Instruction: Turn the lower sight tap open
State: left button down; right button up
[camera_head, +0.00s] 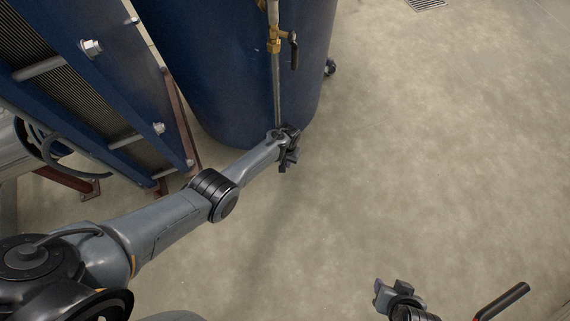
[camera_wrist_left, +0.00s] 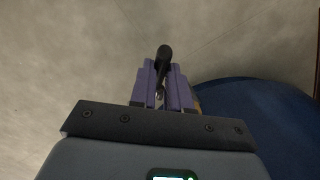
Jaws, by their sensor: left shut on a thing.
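The sight pipe (camera_head: 277,100) runs down the front of the blue tank (camera_head: 225,60). An upper brass tap (camera_head: 276,40) with a black handle hanging down sits on it. My left gripper (camera_head: 289,163) is at the bottom of the pipe and hides the lower sight tap in the head view. In the left wrist view the purple fingers (camera_wrist_left: 162,82) are shut on a black handle (camera_wrist_left: 164,54), whose rounded end sticks out past them. The tap body is hidden there. My right gripper (camera_head: 381,294) is at the bottom of the head view, away from the tank; its jaw gap is unclear.
A blue-framed plate exchanger (camera_head: 85,85) stands at the left, with a brown-red support (camera_head: 180,120) between it and the tank. A red lever with a black grip (camera_head: 506,299) is at the lower right. The floor (camera_head: 430,150) right of the tank is clear.

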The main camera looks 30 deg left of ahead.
dwell(0.4)
pick_arm(q)
jog(key=c, duration=1.1)
grip_release()
jog(key=shift+r, duration=0.15)
jog(key=shift+r+p, duration=0.45)
jog(key=shift+p, duration=0.1)
jog(key=shift+s+d+r+p, duration=0.3)
jog(key=shift+d+r+p, duration=1.35)
jog(key=shift+d, duration=0.25)
jog(key=shift+s+d+r+p, duration=0.3)
jog(key=shift+d+r+p, duration=1.35)
jog(key=shift+d, duration=0.3)
jog(key=shift+s+d+r+p, duration=0.3)
jog(key=shift+d+r+p, duration=1.35)
jog(key=shift+d, duration=0.25)
